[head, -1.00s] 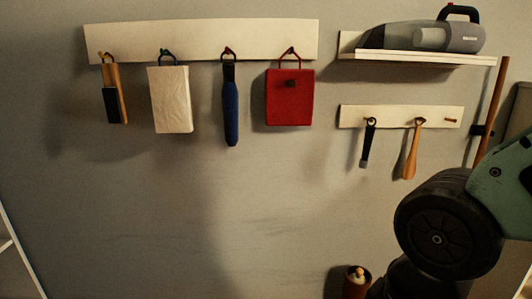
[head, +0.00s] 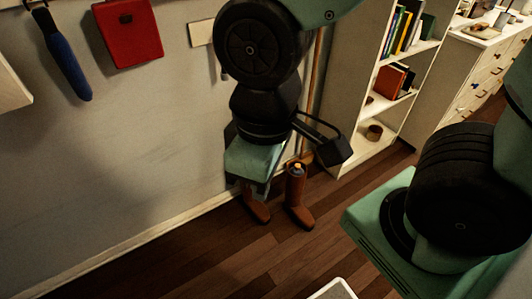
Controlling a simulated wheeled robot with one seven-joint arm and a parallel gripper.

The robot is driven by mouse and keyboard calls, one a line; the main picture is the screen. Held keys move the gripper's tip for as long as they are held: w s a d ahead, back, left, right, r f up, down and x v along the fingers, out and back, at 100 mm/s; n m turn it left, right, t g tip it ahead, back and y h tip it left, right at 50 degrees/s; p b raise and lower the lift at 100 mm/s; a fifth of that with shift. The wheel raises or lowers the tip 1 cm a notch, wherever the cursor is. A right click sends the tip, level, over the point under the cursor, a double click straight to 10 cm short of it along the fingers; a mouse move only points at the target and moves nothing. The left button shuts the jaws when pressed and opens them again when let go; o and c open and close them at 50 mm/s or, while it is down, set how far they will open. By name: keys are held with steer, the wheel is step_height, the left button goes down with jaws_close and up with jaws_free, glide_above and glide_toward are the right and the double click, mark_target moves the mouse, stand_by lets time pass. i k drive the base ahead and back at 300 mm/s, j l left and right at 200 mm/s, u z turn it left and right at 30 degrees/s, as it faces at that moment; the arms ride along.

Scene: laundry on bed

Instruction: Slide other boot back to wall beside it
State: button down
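Two brown boots stand upright on the wooden floor near the wall, toes toward the picture's lower right. My gripper (head: 256,187) points down over the left boot's shaft. Its fingers are small and dark here, so I cannot tell whether they are open or touching the boot.
The wall's pale baseboard (head: 150,234) runs behind the boots. A white bookshelf (head: 352,110) stands to their right, with a brown pole (head: 313,80) beside it. A white drawer unit (head: 470,70) is further right. Bare floor (head: 220,265) lies in front of the boots.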

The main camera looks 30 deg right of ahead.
mark_target(294, 185)
steer(key=l, duration=1)
steer(key=i+l, duration=0.15)
steer(key=l, duration=0.9)
steer(key=j+u, duration=0.05)
